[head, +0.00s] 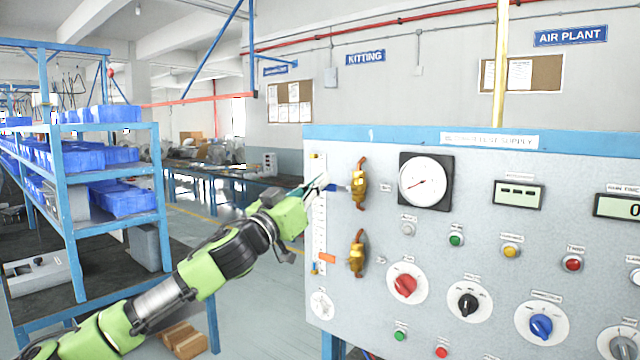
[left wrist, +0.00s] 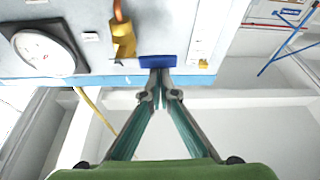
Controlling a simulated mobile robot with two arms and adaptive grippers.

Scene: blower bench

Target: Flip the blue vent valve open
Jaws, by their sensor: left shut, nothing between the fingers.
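The blue vent valve is the upper brass valve (head: 358,188) on the left side of the grey panel. Its blue lever (head: 341,188) points sideways to the left, partly hidden by my left gripper in the head view. In the left wrist view the blue lever (left wrist: 158,62) shows as a flat blue bar beside the brass body (left wrist: 123,40). My left gripper (head: 322,182) is shut and empty, with its tips (left wrist: 160,76) right at the lever's edge. I cannot tell whether they touch it. My right gripper is not in view.
A lower brass valve (head: 357,256) with an orange lever (head: 327,258) sits below. A round gauge (head: 426,182) is to the right, with several knobs and buttons under it. A blue rack with bins (head: 105,160) stands left. The space left of the panel is open.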

